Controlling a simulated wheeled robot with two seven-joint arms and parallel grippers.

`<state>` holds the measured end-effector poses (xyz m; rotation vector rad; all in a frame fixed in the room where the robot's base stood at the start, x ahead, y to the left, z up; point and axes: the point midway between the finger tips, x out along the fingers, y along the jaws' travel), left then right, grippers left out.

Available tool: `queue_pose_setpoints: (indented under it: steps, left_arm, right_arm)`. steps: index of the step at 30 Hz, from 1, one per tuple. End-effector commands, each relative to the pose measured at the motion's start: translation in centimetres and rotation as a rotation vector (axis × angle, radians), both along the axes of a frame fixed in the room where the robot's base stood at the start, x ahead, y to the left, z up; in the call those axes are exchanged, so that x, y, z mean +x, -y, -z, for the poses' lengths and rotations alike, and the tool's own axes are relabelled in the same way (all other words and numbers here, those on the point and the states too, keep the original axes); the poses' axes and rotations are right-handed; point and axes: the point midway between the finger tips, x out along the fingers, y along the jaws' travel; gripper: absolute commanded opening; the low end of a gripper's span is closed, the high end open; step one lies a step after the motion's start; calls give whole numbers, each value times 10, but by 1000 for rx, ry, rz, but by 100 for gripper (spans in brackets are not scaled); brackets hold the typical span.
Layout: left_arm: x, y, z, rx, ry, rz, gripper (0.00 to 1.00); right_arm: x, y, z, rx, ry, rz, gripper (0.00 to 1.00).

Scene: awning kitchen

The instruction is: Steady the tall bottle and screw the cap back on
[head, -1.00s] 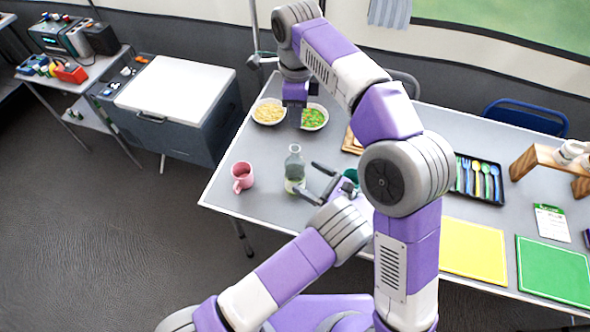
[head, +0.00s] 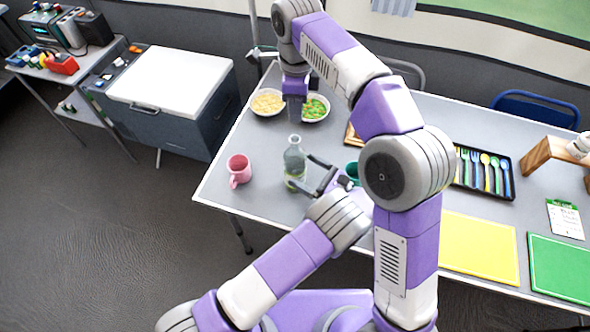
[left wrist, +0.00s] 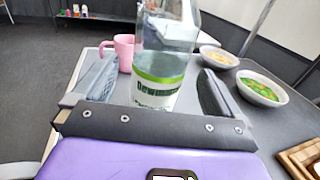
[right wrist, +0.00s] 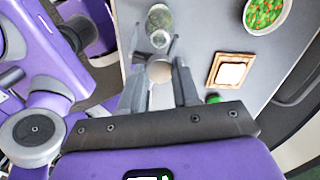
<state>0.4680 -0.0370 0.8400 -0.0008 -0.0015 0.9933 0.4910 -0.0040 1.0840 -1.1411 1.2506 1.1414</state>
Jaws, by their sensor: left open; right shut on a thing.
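The tall clear bottle (head: 294,158), with a green-and-white label, stands upright and uncapped near the table's left end. My left gripper (head: 301,171) is open at its lower part. In the left wrist view the bottle (left wrist: 163,80) stands between the spread fingers, with gaps on both sides. My right gripper (head: 296,108) points down in front of the bowls, above the table. In the right wrist view its fingers are shut on a round beige cap (right wrist: 160,71), apart from the bottle (right wrist: 159,22). The cap is hidden in the head view.
A pink mug (head: 239,169) stands left of the bottle. A pasta bowl (head: 267,103) and a vegetable bowl (head: 317,107) sit behind. Yellow (head: 480,246) and green (head: 560,268) boards lie to the right.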

Motion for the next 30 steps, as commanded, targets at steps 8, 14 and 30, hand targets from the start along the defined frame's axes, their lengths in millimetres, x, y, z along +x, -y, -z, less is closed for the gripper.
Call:
queue_pose_setpoints:
  steps: [8,14,30]
  left_arm:
    - [23,-37,0,1,-1,-3,99]
    - [32,-50,0,-1,-1,-1,99]
    - [34,-52,0,0,0,0,67]
  right_arm:
    - [0,0,0,0,0,0,3]
    - [0,0,0,0,0,0,3]
    - [0,0,0,0,0,0,3]
